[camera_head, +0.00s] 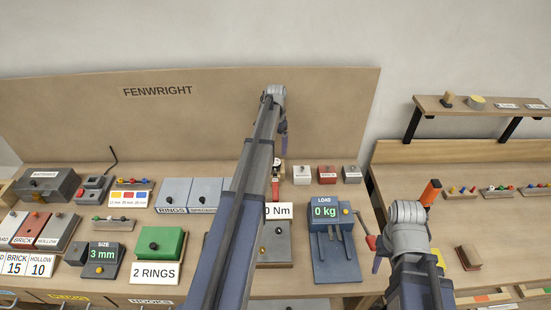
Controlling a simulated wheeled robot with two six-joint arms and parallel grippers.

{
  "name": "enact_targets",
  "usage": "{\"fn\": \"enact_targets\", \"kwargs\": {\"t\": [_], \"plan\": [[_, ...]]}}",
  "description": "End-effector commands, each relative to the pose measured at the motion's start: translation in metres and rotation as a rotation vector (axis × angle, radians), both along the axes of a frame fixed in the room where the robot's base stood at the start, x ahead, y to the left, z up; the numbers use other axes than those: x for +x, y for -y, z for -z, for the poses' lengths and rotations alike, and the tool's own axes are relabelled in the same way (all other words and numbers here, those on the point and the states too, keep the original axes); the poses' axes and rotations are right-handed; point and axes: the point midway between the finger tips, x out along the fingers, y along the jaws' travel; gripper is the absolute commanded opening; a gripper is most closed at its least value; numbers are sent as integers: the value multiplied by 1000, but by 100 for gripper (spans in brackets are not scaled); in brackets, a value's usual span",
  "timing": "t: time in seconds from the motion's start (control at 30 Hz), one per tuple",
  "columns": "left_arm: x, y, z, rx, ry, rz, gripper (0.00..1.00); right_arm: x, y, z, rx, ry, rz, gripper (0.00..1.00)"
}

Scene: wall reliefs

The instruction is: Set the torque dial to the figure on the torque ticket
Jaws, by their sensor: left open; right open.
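A white card reading "0 Nm" (279,211) stands at the middle of the bench; my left arm covers its left part, so the full figure is hidden. My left gripper (284,140) hangs in front of the back board, above the bench, seen small and edge-on, open and empty. My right gripper (378,262) is mostly hidden behind its own wrist, near the bench's right edge, open.
A blue load unit (333,240) reading "0 kg" stands right of the grey box. A green box (158,245) marked "2 RINGS" and a "3 mm" size unit (103,255) stand left. A second bench (500,230) with a shelf is at right. A gap separates the benches.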

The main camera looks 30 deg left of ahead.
Motion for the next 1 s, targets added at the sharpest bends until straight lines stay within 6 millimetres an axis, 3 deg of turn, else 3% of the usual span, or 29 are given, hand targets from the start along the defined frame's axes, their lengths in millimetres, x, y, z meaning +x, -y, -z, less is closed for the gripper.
{"fn": "enact_targets", "kwargs": {"t": [0.47,1.0], "plan": [[0,-1,9,-10,3,57,94,0,0,9,0,0,0,50],[0,-1,72,-9,3,56,94,0,0,72,0,0,0,50]]}}
